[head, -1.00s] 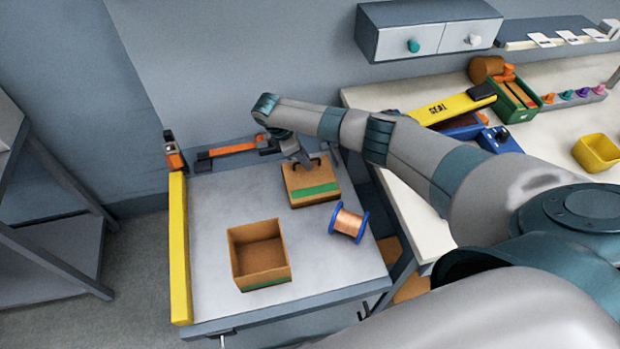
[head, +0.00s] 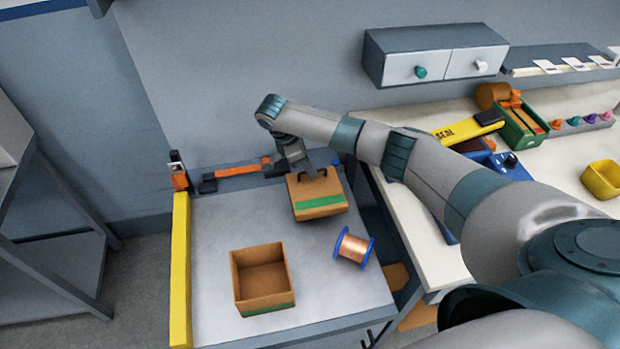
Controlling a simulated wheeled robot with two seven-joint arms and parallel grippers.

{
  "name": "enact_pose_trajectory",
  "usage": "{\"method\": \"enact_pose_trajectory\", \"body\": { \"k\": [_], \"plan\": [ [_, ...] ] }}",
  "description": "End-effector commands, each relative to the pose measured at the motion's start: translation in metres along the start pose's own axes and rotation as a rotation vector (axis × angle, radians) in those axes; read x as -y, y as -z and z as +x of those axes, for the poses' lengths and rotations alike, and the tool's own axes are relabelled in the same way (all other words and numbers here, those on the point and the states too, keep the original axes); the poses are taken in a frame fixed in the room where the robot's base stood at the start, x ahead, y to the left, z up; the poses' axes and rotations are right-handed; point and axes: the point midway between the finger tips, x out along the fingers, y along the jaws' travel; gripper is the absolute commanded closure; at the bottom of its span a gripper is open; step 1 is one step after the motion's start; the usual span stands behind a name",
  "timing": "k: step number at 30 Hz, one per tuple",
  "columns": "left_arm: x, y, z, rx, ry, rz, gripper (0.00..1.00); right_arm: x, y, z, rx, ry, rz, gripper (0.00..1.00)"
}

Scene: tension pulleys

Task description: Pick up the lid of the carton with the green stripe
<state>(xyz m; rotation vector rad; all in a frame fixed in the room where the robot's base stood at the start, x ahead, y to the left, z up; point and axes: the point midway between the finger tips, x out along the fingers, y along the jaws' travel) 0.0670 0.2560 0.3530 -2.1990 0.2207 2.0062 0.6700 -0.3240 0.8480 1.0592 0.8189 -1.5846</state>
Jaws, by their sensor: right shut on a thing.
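The brown carton lid (head: 316,190) with a green stripe is at the back right of the grey table, in the head view. My right gripper (head: 318,173) reaches down to it from behind and is shut on it at its upper side. The lid appears slightly raised off the table, though its underside is hidden. The open brown carton (head: 264,302) stands at the front of the table, upright and empty, with a green stripe low on its front. My left gripper is out of view.
A copper wire spool with blue flanges (head: 353,248) lies right of the carton. A yellow rail (head: 181,270) runs along the table's left edge, and an orange bar (head: 238,170) along the back. A cluttered white bench (head: 430,255) stands to the right.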

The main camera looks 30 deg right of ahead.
Motion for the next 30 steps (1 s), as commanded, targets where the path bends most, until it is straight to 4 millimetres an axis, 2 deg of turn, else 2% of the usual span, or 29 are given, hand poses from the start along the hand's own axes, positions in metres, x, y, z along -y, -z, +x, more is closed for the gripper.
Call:
{"method": "enact_pose_trajectory", "body": {
  "k": [4,9,30],
  "plan": [
    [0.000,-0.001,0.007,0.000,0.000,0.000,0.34,-0.001,-0.008,-0.020,-0.001,-0.003,0.000,1.00],
    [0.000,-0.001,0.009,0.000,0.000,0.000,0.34,0.000,-0.013,-0.032,-0.001,-0.001,-0.001,1.00],
    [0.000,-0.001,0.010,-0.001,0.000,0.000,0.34,0.001,-0.012,-0.039,0.000,0.007,0.020,1.00]
  ]
}}
